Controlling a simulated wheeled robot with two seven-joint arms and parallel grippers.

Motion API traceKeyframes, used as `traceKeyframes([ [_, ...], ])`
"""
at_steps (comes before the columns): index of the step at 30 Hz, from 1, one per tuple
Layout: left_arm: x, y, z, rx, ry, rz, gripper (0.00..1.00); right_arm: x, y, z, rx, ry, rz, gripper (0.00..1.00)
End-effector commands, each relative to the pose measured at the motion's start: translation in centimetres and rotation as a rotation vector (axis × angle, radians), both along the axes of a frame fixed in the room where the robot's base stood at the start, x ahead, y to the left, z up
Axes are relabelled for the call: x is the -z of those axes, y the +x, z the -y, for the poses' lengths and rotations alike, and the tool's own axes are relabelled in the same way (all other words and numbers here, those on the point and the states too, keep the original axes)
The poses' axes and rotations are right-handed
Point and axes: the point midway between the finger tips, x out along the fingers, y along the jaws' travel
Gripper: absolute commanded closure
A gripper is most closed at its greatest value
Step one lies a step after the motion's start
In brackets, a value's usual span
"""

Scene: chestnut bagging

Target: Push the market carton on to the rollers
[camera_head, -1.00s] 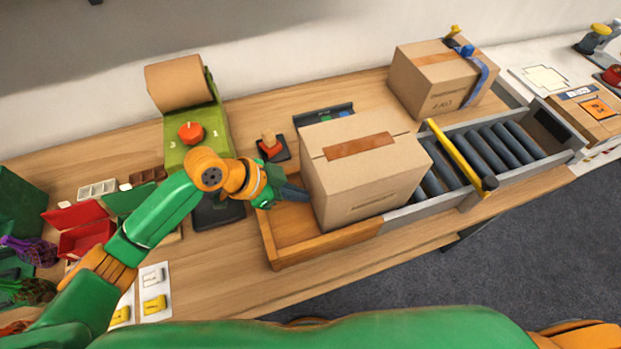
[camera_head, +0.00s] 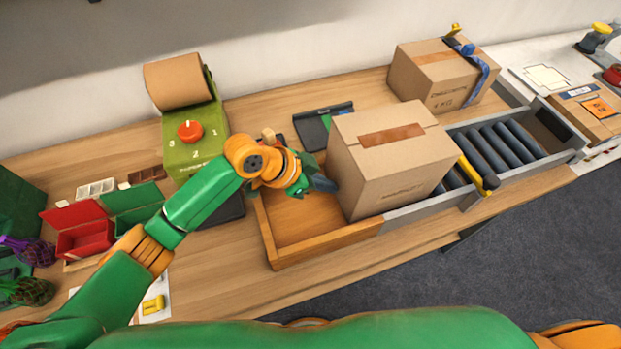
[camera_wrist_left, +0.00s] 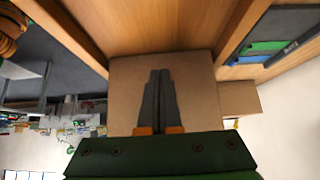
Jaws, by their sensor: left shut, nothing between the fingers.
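The market carton (camera_head: 385,165) is a closed brown box with a tape strip on top. It stands upright, its left part over the wooden tray (camera_head: 290,255) and its right part over the roller track (camera_head: 500,145). My left gripper (camera_head: 332,184) is shut and empty, its tips at the carton's left side. In the left wrist view the shut fingers (camera_wrist_left: 158,85) point at the carton's brown face (camera_wrist_left: 200,95); whether they touch it I cannot tell. My right gripper is not in view.
A second carton (camera_head: 440,78) with a blue ribbon stands behind the rollers. A green machine (camera_head: 195,145) with a brown roll is at the back left. Red (camera_head: 80,235) and green boxes are at the left. Bare rollers lie right of the yellow bar.

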Motion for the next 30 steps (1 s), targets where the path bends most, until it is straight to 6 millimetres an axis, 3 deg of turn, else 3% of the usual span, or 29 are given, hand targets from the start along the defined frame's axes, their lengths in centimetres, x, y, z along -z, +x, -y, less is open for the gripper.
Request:
traceKeyframes([
  [30, 0.1, 1.7, 5.9, 0.001, -0.001, 0.001, 1.00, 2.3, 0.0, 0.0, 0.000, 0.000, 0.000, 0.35],
])
